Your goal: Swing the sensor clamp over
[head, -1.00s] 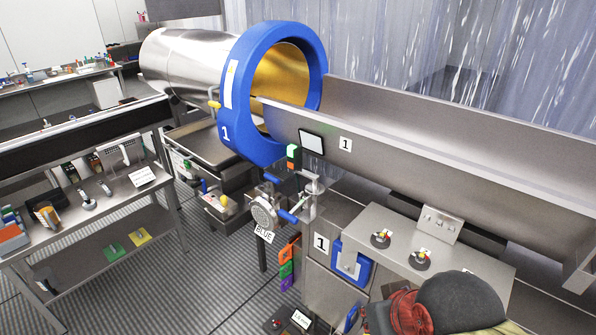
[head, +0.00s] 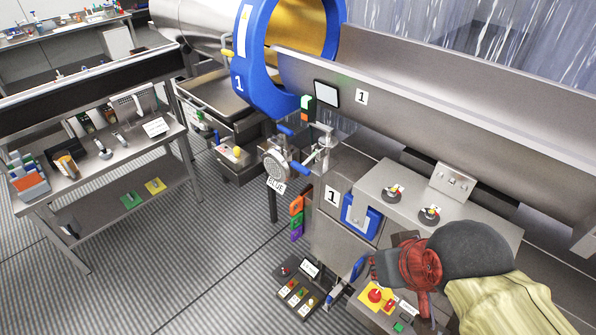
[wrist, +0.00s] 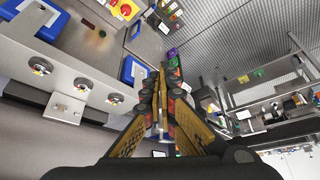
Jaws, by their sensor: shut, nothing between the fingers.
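A metal clamp-like fitting on a post (head: 322,147), with blue-gripped handles, stands below the blue drum ring marked 1. I take it to be the sensor clamp, though its parts are small and hard to tell apart. A round perforated grey disc (head: 277,165) with a BLUE tag hangs at its left. My gripper (wrist: 159,72) shows in the wrist view, its fingers shut together with nothing between them. In the head view my arm is at the lower right, in front of the control cabinet and apart from the fitting. The fingers partly hide the scene beyond them in the wrist view.
A steel trough (head: 430,110) runs right from the drum ring (head: 255,85). The cabinet top (head: 380,190) carries knobs. A panel with a red stop button (head: 375,295) is close to my arm. Floor is open between the left bench (head: 90,185) and the cabinet.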

